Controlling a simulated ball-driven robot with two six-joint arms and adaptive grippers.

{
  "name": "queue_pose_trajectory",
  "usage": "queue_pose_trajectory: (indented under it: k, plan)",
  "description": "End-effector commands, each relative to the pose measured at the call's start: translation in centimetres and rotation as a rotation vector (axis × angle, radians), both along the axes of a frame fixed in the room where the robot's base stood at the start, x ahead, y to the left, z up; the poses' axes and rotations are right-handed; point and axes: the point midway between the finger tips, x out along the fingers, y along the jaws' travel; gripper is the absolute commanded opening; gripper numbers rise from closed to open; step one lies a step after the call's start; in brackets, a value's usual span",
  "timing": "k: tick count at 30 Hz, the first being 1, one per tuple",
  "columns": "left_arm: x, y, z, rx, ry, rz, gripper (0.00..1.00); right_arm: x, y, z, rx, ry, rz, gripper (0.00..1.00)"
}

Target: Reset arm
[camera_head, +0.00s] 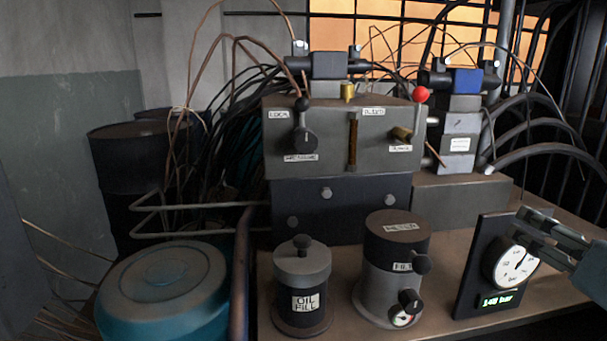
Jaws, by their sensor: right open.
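My right gripper (522,226) comes in from the right edge. Its dark fingers are spread apart, with nothing seen between them. The fingers overlap the right side of a round white gauge (510,266) on a dark upright panel. I cannot tell whether they touch it. The panel's green display (497,300) seems to read 148 bar. My left gripper is not in view. No flap discs can be made out.
A grey control box (330,130) with a red-knobbed lever (421,94) stands at the back of the bench (450,250). An oil-fill canister (302,285) and a filter cylinder (397,260) stand in front. A teal drum (165,290) and loose cables are at left.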

Motion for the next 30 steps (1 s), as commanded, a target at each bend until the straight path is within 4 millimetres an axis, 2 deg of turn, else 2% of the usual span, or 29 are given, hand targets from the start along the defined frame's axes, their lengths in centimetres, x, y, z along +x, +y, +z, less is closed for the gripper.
queue_pose_trajectory:
  k: [5, 10, 15, 20, 24, 26, 30]
  plan:
    - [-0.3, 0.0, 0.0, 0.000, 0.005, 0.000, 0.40, -4.1, -0.4, -6.1, -0.113, 0.321, -0.024, 0.57]
    - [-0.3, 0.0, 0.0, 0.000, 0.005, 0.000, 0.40, -9.8, 0.5, -11.4, -0.222, 0.658, 0.059, 0.57]
    - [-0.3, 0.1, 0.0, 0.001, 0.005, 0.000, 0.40, -15.7, 2.1, -14.7, -0.298, 0.932, 0.213, 0.57]
    - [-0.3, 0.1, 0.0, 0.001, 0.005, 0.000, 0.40, -21.0, 3.8, -16.4, -0.346, 1.136, 0.394, 0.57]
    - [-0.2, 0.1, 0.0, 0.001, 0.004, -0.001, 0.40, -19.9, 3.2, -21.1, -0.342, 1.155, 0.389, 0.57]
    - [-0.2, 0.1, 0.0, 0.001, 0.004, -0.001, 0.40, -19.7, 3.0, -23.2, -0.339, 1.163, 0.388, 0.57]
    - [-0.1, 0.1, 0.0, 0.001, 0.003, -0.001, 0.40, -19.6, 2.5, -28.6, -0.331, 1.184, 0.385, 0.57]
